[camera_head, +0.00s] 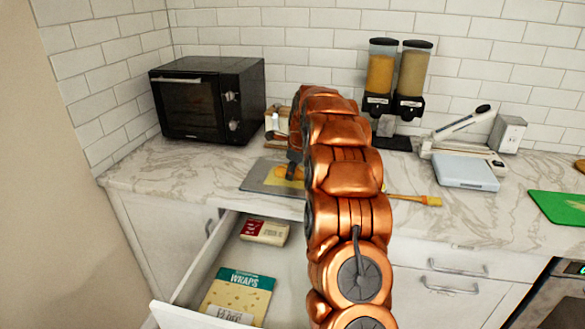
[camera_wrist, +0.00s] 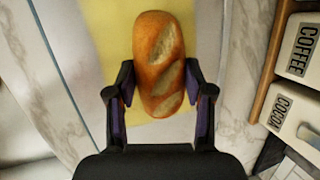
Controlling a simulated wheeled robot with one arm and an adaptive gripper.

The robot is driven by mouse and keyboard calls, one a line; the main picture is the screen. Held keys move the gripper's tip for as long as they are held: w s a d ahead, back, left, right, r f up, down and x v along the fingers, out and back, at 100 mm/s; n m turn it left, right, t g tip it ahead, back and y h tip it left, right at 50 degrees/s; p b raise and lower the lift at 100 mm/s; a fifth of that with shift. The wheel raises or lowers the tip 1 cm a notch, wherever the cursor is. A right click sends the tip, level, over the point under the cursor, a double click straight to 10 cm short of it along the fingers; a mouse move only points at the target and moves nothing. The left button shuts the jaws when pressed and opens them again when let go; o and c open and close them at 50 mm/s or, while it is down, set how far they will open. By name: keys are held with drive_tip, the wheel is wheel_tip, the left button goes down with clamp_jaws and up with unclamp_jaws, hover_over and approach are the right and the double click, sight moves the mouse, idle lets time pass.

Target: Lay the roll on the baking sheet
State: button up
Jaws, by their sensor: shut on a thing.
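The roll is a golden-brown scored loaf (camera_wrist: 158,50), upright in the wrist view and partly hidden in the head view (camera_head: 279,173). My gripper (camera_wrist: 160,92) is shut on the roll, one finger on each side of its lower half. In the head view my gripper (camera_head: 292,168) is low over the counter, partly hidden by my arm. The grey baking sheet (camera_head: 256,178) lies flat on the counter with a yellow liner (camera_wrist: 112,40) on it. The roll is over the liner; I cannot tell whether it touches it.
A black toaster oven (camera_head: 207,100) stands at the back left. Dispensers (camera_head: 380,72) and a scale (camera_head: 465,170) stand to the right. A brush (camera_head: 415,199) lies right of my arm. Below, an open drawer (camera_head: 190,292) holds a wraps box (camera_head: 238,292). Coffee and cocoa canisters (camera_wrist: 296,45) are near my gripper.

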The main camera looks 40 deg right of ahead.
drive_tip(key=shift+f, duration=0.1)
drive_tip(key=o, duration=1)
drive_tip(key=shift+o, duration=0.2)
drive_tip(key=b+v, duration=0.2)
drive_tip(key=v, duration=1)
drive_tip(key=shift+a, duration=0.1)
